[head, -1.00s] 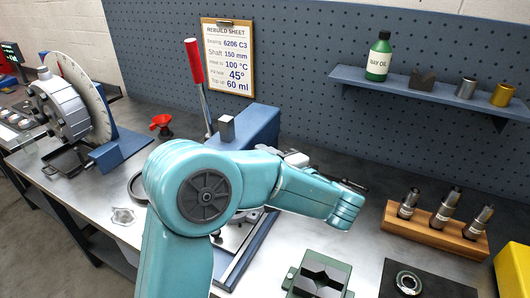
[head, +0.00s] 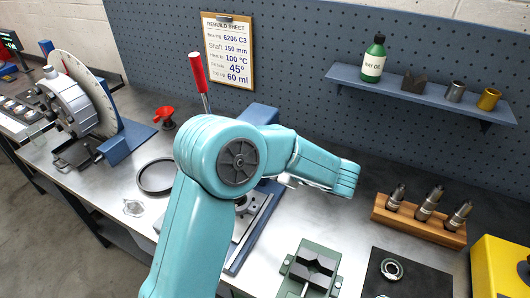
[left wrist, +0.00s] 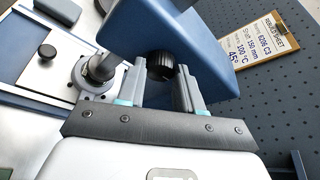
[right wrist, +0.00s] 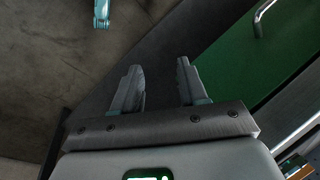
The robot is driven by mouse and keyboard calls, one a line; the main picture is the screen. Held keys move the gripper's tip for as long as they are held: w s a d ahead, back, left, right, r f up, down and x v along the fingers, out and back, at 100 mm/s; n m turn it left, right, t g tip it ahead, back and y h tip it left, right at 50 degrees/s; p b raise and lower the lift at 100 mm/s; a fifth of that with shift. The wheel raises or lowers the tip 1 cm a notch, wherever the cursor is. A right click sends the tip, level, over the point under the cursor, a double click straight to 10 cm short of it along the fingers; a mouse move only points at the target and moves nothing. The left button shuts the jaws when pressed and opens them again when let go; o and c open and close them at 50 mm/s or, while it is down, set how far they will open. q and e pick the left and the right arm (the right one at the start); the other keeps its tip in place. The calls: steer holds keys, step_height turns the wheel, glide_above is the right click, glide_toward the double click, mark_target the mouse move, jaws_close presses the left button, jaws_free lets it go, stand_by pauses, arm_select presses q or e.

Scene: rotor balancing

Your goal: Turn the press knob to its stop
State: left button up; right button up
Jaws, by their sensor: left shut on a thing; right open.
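The press is blue, with a red-handled lever (head: 197,72) in the head view; my arm covers much of it. In the left wrist view the blue press head (left wrist: 165,35) fills the upper middle, and the black ribbed press knob (left wrist: 160,66) sticks out of it. My left gripper (left wrist: 159,84) is shut on the knob, one finger on each side. In the head view the knob and left fingertips are hidden behind my arm. My right gripper (right wrist: 160,85) is open and empty, over the floor beside a green surface.
A green vise (head: 310,268), a wooden holder (head: 418,224) with several metal tools and a dark mat (head: 410,278) with a bearing lie on the right. A shelf (head: 420,95) hangs behind.

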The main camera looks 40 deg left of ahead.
stand_by(0.3)
arm_select(q)
steer(key=o, duration=1)
steer(key=shift+o, duration=0.2)
steer(key=b+v, duration=0.2)
steer(key=v, duration=1.4)
steer(key=shift+r, duration=0.2)
